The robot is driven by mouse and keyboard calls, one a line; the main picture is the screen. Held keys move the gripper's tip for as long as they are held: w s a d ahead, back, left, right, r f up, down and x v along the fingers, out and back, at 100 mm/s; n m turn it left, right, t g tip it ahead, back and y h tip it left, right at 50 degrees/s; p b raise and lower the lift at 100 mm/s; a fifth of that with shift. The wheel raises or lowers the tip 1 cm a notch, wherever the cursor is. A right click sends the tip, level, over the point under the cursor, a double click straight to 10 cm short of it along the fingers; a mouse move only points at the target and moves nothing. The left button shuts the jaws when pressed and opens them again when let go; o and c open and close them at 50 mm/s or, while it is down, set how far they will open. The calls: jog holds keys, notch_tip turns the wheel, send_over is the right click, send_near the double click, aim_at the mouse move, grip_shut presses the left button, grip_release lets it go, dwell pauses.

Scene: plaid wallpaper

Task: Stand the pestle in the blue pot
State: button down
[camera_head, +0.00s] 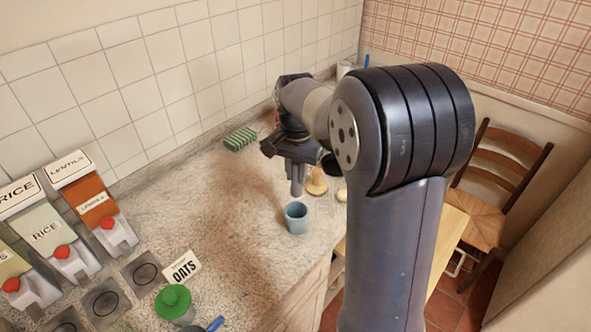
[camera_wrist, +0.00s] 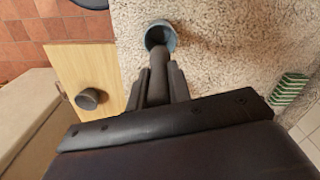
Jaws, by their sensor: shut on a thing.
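The blue pot (camera_head: 296,220) stands upright on the speckled counter near its front edge. My gripper (camera_head: 298,166) is shut on the grey pestle (camera_head: 297,186), which hangs roughly upright. In the head view the pestle's lower end is just above the pot's rim, with a small gap. In the wrist view the gripper (camera_wrist: 160,80) holds the pestle (camera_wrist: 158,66) between its fingers. The pestle's far end overlaps the near side of the blue pot (camera_wrist: 171,36) there; the pot's dark inside shows beyond it.
A wooden piece (camera_head: 316,183) and a dark round thing stand behind the pot. A green ribbed block (camera_head: 240,139) lies near the wall. Dispensers (camera_head: 95,200), an oats sign (camera_head: 181,270) and a green-lidded jar (camera_head: 174,301) are at left. The counter's middle is clear.

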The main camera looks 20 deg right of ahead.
notch_tip(320, 180, down, 10)
jog(key=b, duration=0.6)
dwell(0.4)
jog(key=c, duration=1.2)
grip_release()
jog(key=shift+c, duration=0.2)
notch_tip(320, 180, up, 11)
jog(key=shift+f+b, duration=0.1)
jog(key=shift+b, duration=0.3)
